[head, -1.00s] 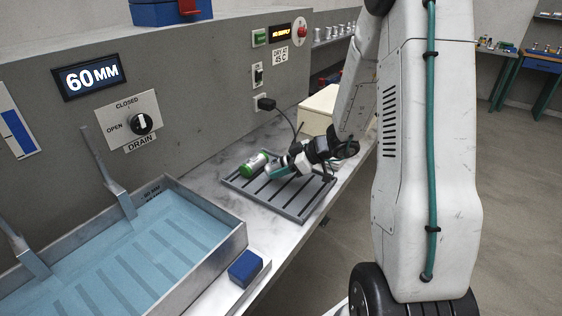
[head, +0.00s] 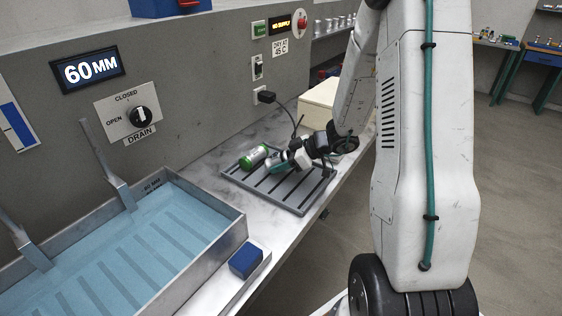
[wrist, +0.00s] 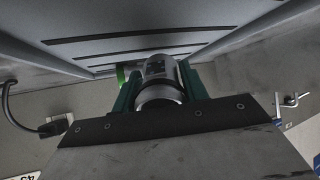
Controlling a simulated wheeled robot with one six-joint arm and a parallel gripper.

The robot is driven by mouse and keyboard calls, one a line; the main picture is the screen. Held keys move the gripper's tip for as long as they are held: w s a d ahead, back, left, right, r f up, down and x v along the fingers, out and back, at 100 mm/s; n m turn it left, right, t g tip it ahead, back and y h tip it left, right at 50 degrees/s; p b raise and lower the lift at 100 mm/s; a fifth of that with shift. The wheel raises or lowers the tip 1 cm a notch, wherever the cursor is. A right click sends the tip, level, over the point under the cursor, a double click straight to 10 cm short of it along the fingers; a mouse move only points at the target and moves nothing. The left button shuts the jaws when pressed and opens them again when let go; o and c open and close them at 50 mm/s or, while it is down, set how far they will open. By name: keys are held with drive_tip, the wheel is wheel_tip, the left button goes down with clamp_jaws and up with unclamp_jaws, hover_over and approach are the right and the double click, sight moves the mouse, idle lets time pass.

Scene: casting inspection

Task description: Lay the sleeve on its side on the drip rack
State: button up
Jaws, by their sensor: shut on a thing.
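The sleeve (wrist: 160,72) is a grey metal cylinder between the green fingers of my gripper (wrist: 158,92) in the wrist view. My gripper is shut on it. In the head view my gripper (head: 277,163) is low over the drip rack (head: 292,203), a grey slatted tray on the bench.
A tank of blue liquid (head: 226,245) stands at the left front, with a blue block (head: 245,260) beside it. A cream box (head: 318,102) stands behind the rack, and a black cable (head: 292,117) hangs from the wall socket. The rack's front slats are bare.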

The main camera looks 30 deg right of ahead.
drive_tip(key=shift+f, duration=0.25)
drive_tip(key=o, duration=1.5)
drive_tip(key=shift+c, duration=0.2)
drive_tip(key=v, duration=0.7)
drive_tip(key=shift+s+d+r, duration=0.2)
